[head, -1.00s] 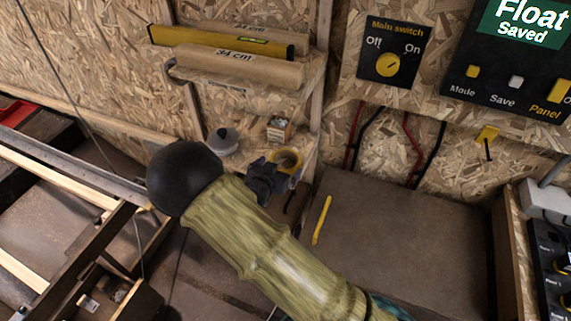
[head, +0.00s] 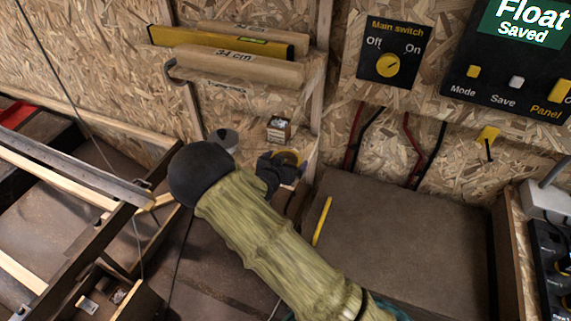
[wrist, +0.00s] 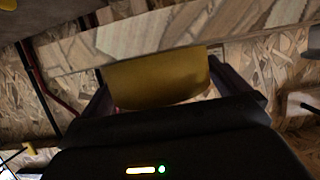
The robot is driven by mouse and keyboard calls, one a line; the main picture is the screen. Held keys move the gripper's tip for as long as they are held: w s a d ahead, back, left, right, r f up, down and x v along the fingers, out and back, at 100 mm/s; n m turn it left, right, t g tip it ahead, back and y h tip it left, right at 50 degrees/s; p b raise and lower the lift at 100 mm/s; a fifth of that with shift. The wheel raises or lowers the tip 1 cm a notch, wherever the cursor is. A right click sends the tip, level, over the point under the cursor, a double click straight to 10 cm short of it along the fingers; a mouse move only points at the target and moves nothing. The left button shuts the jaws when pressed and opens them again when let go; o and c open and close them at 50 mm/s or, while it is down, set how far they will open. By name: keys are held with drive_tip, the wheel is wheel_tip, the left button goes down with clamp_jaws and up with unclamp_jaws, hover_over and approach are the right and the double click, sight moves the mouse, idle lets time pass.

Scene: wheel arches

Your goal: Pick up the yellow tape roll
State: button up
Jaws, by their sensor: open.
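The yellow tape roll (head: 289,157) sits on the small wooden shelf below the spirit level, and my gripper (head: 272,172) partly covers it in the head view. In the wrist view the yellow tape roll (wrist: 158,78) is close in front, between the two dark fingers of my gripper (wrist: 166,88). The fingers are open, one on each side of the roll. I cannot tell whether either finger touches it.
A small box (head: 279,129) stands on the shelf just behind the roll. A grey round-topped object (head: 226,139) is to the left, partly hidden by my arm. A yellow pencil-like stick (head: 322,221) lies on the brown surface to the right.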

idle(0.4)
drive_tip(key=c, duration=0.8)
drive_tip(key=shift+c, duration=0.2)
drive_tip(key=shift+r, duration=0.15)
wheel_tip(320, 180, up, 10)
drive_tip(key=p, duration=0.1)
